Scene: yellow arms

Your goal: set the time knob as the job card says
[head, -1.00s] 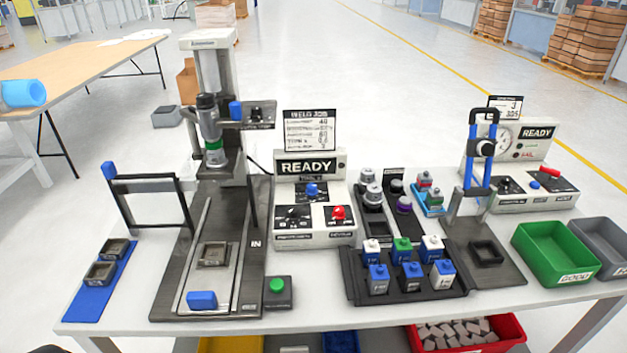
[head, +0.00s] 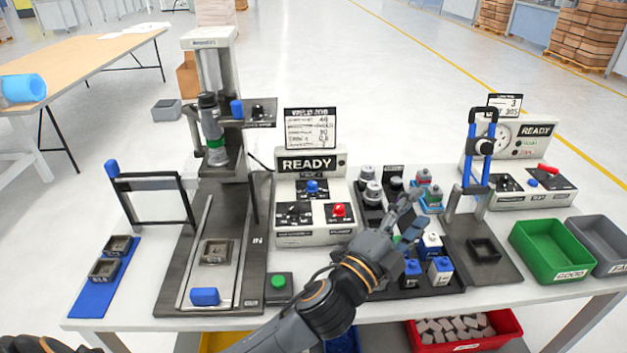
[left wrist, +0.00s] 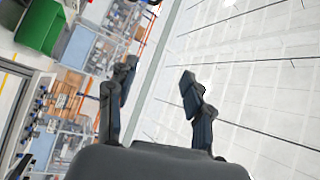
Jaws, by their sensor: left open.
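The job card (head: 311,128) headed WELD JOB stands above the READY display of the white control box (head: 315,238); its small lines are too blurred to read surely. The box carries a blue knob (head: 312,187), a black knob (head: 293,213) and a red button (head: 338,210); their small labels are unreadable, so I cannot tell which is the time knob. My left gripper (head: 408,208) is to the right of the box, above the dark block tray, apart from the knobs. In the left wrist view its fingers (left wrist: 158,92) are spread with nothing between them.
A green button (head: 278,282) sits in front. Capped blocks (head: 440,268) stand in a tray partly hidden by my arm. A blue-handled frame (head: 480,150) and green bin (head: 552,250) are to the right.

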